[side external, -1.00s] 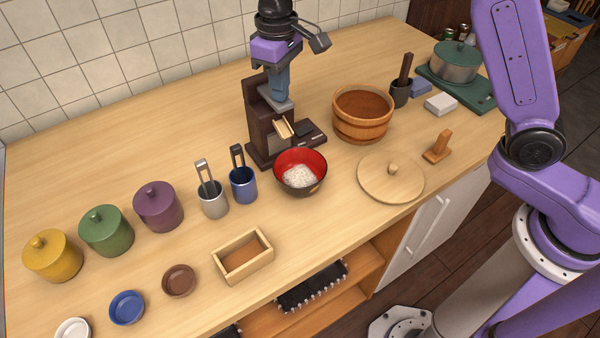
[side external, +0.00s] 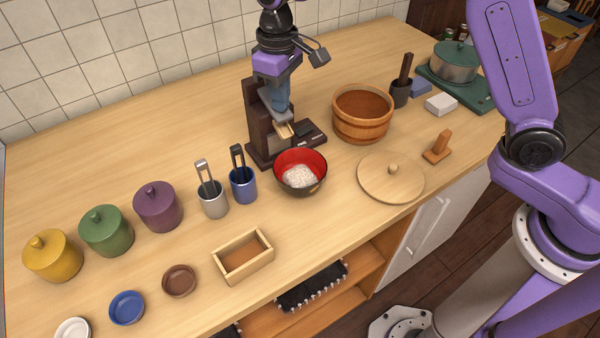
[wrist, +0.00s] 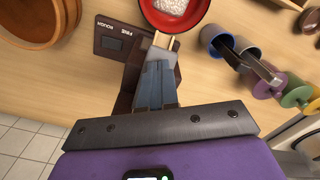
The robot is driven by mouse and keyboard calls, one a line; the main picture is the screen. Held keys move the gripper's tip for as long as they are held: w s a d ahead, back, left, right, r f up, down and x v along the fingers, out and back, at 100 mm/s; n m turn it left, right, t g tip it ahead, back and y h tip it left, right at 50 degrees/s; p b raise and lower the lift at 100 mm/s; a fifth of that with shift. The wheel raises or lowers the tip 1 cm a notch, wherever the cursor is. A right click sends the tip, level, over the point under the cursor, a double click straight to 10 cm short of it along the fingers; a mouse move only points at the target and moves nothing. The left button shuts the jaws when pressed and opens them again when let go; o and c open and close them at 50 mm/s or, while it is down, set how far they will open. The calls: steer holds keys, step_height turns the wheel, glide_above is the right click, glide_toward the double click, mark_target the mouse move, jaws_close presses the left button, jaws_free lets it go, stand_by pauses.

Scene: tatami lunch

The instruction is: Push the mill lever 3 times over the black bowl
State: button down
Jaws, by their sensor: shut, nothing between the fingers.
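The mill (side external: 259,126) is a dark brown stand on the counter, with a light wooden spout (side external: 284,130) facing front. My gripper (side external: 280,112) is shut and empty, pointing down at the front of the mill, its fingertips just above the spout. The mill lever is largely hidden behind my fingers, so I cannot tell if they touch it. The black bowl (side external: 318,188) has a red inside and holds white rice (side external: 299,175). It stands just in front of the mill, below the spout. In the wrist view my fingers (wrist: 158,84) point toward the bowl (wrist: 200,20).
A wooden tub (side external: 362,128) stands right of the mill, with a round lid (side external: 375,183) in front. Blue (side external: 243,190) and grey (side external: 212,206) cups with utensils stand left of the bowl. The tiled wall (side external: 110,50) is close behind.

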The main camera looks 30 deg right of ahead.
steer(key=shift+r, duration=1.85)
steer(key=shift+f, duration=0.2)
steer(key=shift+f, duration=1.7)
steer(key=shift+r, duration=1.95)
steer(key=shift+f, duration=0.2)
steer(key=shift+f, duration=1.75)
steer(key=shift+r, duration=1.95)
